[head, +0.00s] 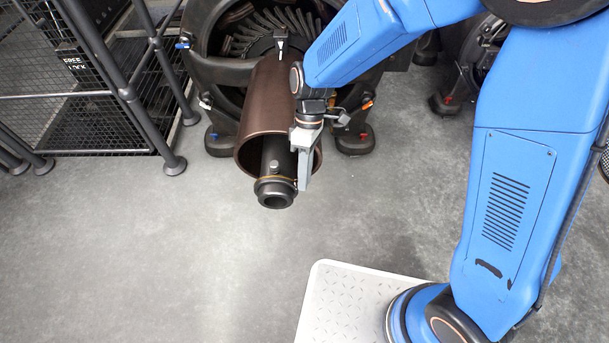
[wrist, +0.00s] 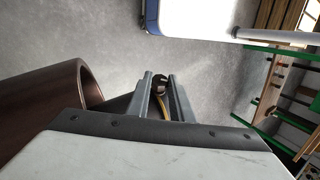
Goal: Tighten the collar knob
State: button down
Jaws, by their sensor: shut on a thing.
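A brown cylinder (head: 262,112) juts out of a black round dynamo housing (head: 215,72). A dark shaft (head: 273,153) runs out of its open end and carries a black collar (head: 275,194) with a thin brass-coloured band. My gripper (head: 301,186) reaches down along the right side of the shaft, with its fingertips at the collar. In the wrist view my gripper (wrist: 161,79) is shut on a small dark knob (wrist: 160,84) between the two grey fingers. A yellowish curved edge shows just behind it. In the head view the fingers hide the knob.
A dark railing (head: 130,92) and mesh cage stand at the left. A light tread-plate base (head: 335,300) is at the bottom. More dark machinery stands behind my arm at the right. The grey floor (head: 150,255) in front of the shaft is clear.

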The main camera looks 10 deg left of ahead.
dwell(0.3)
jog(key=c, duration=1.6)
grip_release()
jog(key=v, duration=1.7)
jog(key=shift+w+r, duration=0.1)
jog(key=shift+w, duration=0.15)
